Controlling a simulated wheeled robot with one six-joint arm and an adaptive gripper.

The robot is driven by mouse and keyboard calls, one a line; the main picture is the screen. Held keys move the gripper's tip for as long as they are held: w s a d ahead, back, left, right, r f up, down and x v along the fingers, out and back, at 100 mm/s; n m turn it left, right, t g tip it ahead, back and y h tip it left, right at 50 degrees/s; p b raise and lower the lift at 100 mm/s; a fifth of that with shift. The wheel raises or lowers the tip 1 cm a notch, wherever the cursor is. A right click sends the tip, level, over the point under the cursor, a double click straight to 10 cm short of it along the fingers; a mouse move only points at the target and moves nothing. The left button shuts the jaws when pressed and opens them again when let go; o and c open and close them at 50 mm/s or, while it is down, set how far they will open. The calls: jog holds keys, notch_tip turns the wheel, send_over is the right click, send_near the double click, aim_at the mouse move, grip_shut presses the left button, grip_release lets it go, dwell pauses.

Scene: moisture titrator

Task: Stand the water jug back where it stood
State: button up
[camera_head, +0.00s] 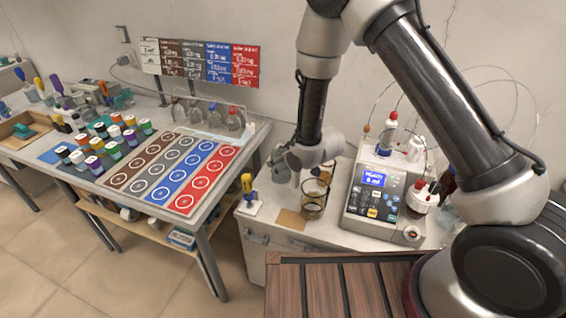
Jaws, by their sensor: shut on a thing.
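The water jug (313,208) is a clear glass vessel with a brownish tint low in it. It looks upright, at the white bench top left of the titrator (374,196). Whether its base touches the surface I cannot tell. My gripper (319,177) is at the jug's upper part, shut on it; the wrist and arm come down from above and hide part of the grip. A tan square patch (290,219) lies on the bench just left of the jug's base.
A yellow-handled tool in a white stand (248,200) is at the bench's left end. Bottles and tubing crowd the titrator. The left table (118,208) carries coloured vials and a striped mat (170,172). A slatted wooden surface (337,288) is in front.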

aim_at(284, 178)
jog(key=shift+f, duration=2.9)
jog(key=shift+f, duration=0.65)
jog(key=o, duration=1.8)
jog(key=c, duration=0.3)
jog(key=shift+s+d+r, duration=0.1)
